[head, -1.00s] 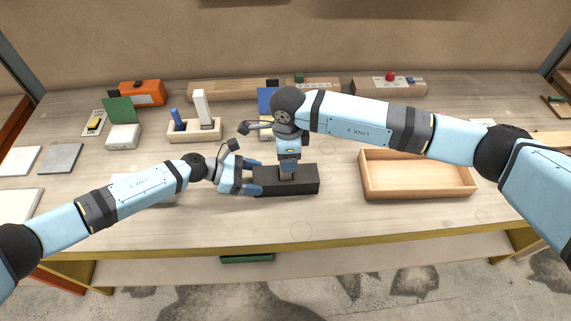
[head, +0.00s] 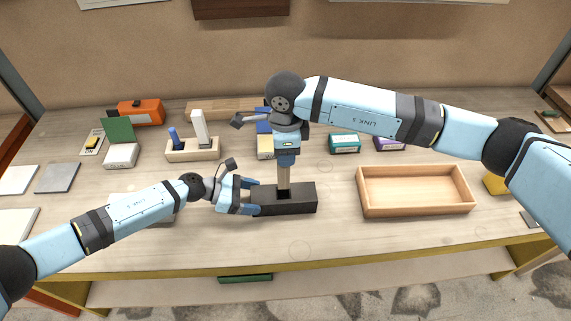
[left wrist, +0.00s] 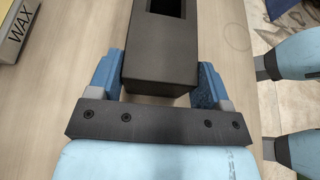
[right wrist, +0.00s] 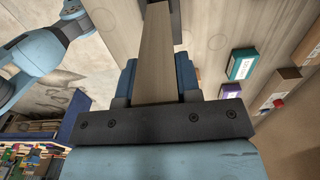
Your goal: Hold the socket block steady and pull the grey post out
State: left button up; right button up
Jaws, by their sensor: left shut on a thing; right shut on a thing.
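The dark socket block (head: 303,201) lies on the table, with its near end filling the left wrist view (left wrist: 160,65). My left gripper (head: 253,196) is shut on the block's left end, its blue fingers on both sides (left wrist: 160,85). The grey post (head: 283,178) stands upright over the block's opening. My right gripper (head: 287,158) is shut on the post's upper part. The post also runs between the fingers in the right wrist view (right wrist: 156,55). The left wrist view shows a dark, empty-looking part of the opening. I cannot tell whether the post's lower tip is still inside.
An open wooden tray (head: 415,211) stands right of the block. A holder (head: 192,154) with a blue and a white peg stands behind left. A teal box (head: 344,143) and a purple box (head: 390,143) are at the back. The table is clear in front of the block.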

jog(key=shift+r, duration=1)
pick_arm(q)
jog(key=o, duration=1.2)
jog(key=shift+c, duration=0.2)
jog(key=shift+v, duration=2.5)
jog(key=v, duration=1.2)
